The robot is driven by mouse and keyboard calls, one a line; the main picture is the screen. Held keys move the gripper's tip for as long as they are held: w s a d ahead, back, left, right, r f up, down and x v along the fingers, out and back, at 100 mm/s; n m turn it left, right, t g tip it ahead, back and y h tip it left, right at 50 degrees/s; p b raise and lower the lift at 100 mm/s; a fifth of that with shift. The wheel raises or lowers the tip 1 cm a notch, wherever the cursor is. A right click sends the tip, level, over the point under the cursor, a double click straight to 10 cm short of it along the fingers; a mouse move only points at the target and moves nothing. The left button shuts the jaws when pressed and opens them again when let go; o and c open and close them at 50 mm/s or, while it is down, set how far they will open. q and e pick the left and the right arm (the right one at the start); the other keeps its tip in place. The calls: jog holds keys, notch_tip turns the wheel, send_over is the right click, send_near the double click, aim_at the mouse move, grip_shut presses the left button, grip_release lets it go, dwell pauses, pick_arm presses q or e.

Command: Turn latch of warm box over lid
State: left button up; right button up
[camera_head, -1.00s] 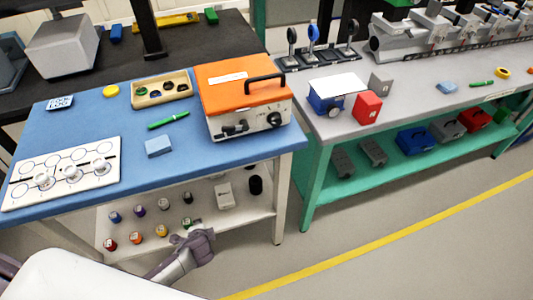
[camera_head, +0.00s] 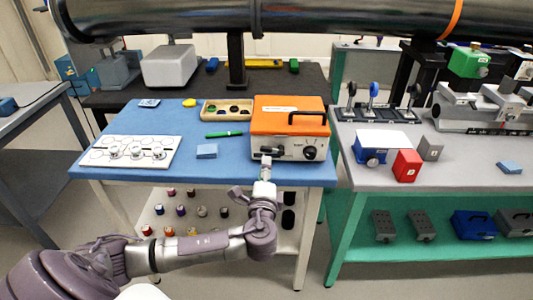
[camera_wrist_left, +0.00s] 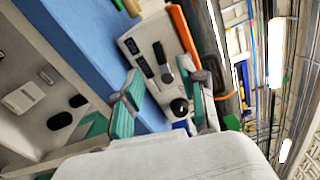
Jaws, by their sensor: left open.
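The warm box has an orange lid (camera_head: 290,115) with a black handle, and a pale front face (camera_head: 288,152). It stands at the right end of the blue table. The lid looks closed. In the left wrist view the front face (camera_wrist_left: 141,40) shows tilted, with a dark lever-like latch (camera_wrist_left: 162,60), a round black knob (camera_wrist_left: 179,107) and dark switches. My left gripper (camera_head: 265,165) is in front of the box, below its front face at the table's front edge. Its fingers (camera_wrist_left: 165,85) are spread, with nothing visibly gripped. In the head view it partly covers the front's lower left. My right gripper is out of view.
On the blue table (camera_head: 215,175) lie a light-blue block (camera_head: 207,151), a green pen (camera_head: 224,134), a tray (camera_head: 205,107) and a white plate with clear pieces (camera_head: 120,160). Small jars stand on the shelf below. A grey bench (camera_head: 455,172) stands to the right.

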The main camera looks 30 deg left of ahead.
aim_at(266, 151)
pick_arm(q)
jog(key=x, duration=0.7)
jog(key=shift+w+p, duration=0.1)
jog(key=shift+p, duration=0.2)
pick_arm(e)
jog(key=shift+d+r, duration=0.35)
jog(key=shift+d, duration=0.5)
pick_arm(q)
jog(key=c, duration=0.7)
grip_shut()
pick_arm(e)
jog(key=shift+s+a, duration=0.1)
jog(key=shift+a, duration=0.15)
